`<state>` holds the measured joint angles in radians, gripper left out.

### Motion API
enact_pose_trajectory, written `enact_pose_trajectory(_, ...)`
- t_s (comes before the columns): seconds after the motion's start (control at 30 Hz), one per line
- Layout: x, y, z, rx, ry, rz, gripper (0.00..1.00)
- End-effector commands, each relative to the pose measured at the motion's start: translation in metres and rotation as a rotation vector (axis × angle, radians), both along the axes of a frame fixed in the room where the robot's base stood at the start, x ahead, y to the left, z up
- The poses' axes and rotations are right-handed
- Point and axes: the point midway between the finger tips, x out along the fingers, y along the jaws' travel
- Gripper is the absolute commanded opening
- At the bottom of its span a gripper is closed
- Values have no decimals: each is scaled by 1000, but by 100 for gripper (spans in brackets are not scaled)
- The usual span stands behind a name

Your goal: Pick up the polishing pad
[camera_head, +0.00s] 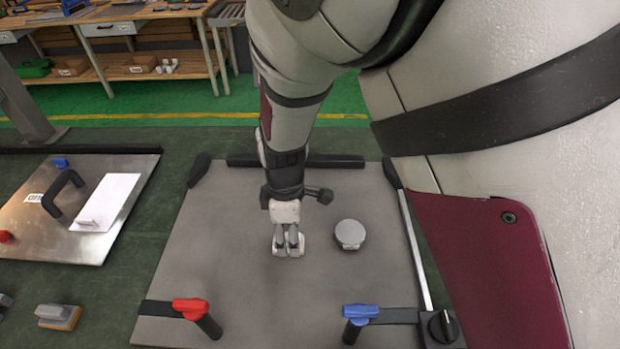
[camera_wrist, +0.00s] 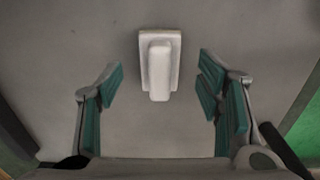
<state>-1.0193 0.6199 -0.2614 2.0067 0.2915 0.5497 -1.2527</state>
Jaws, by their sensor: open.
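A small white block with a raised bar-shaped grip, which looks like the polishing pad (camera_wrist: 160,66), lies on the grey panel (camera_head: 240,290). It is at the upper middle of the wrist view, between the lines of my two fingers. In the head view only a white edge of it (camera_head: 303,246) seems to show, beside and behind my fingers. My gripper (camera_head: 288,238) points down over it, open, with teal finger pads left and right of the block in the wrist view. The fingers look apart from it; their exact height above it is unclear.
A round grey disc (camera_head: 351,234) stands close right of my gripper. Red (camera_head: 191,308) and blue (camera_head: 361,311) clamps hold the panel's front edge. A grey-and-tan block (camera_head: 58,317) lies at the lower left. A metal plate (camera_head: 35,235) with a black handle is further left.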

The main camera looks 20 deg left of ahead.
Motion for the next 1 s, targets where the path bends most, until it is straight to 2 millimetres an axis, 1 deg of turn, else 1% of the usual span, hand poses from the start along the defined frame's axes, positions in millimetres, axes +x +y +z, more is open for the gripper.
enact_pose_trajectory(0.03,1,-1,-13,-4,2,1,60)
enact_pose_trajectory(0.1,1,0,-23,-2,1,0,60)
enact_pose_trajectory(0.2,1,-1,-32,-1,2,1,60)
enact_pose_trajectory(0.3,1,0,-35,0,0,0,60)
enact_pose_trajectory(0.5,0,0,-34,0,0,0,60)
enact_pose_trajectory(0.53,0,0,-34,0,0,0,58)
enact_pose_trajectory(0.57,0,0,-34,0,0,0,51)
enact_pose_trajectory(0.6,0,0,-34,0,0,0,42)
enact_pose_trajectory(0.67,0,0,-34,0,0,0,28)
enact_pose_trajectory(0.7,0,0,-34,0,0,0,19)
enact_pose_trajectory(0.77,0,0,-34,0,0,0,8)
enact_pose_trajectory(1.0,0,0,-34,0,0,0,7)
